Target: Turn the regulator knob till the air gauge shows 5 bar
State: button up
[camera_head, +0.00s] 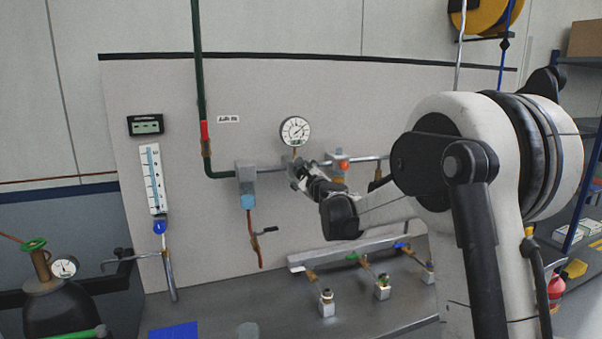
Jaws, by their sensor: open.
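The round white air gauge (295,130) stands on the pipe fixed to the pale panel. Its needle is visible, but its figures are too small to read for certain. My gripper (298,170) is open at the pipe just below the gauge, reaching in from the right. The regulator body and its knob are not clearly seen there; my gripper and wrist cover that spot. I cannot tell whether the fingers touch the knob.
A grey block with a light blue bowl (248,202) sits left of my gripper. A fitting with an orange-red part (343,165) sits close on its right. A flow tube (153,180) hangs farther left. Several valves, one with a green handle (382,281), stand on the bench below.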

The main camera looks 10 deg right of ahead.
jog(key=c, duration=1.2)
jog(key=shift+o, duration=0.2)
jog(key=shift+n, duration=0.3)
jog(key=shift+f+n+b, duration=0.2)
jog(key=shift+n+b, duration=0.7)
jog(key=shift+b, duration=0.05)
jog(key=n+b, duration=0.2)
jog(key=n, duration=0.1)
jog(key=shift+a+n, duration=0.1)
jog(key=shift+n, duration=0.2)
jog(key=n+b, duration=0.2)
jog(key=n, duration=0.3)
jog(key=shift+f+n, duration=0.1)
jog(key=shift+n, duration=0.5)
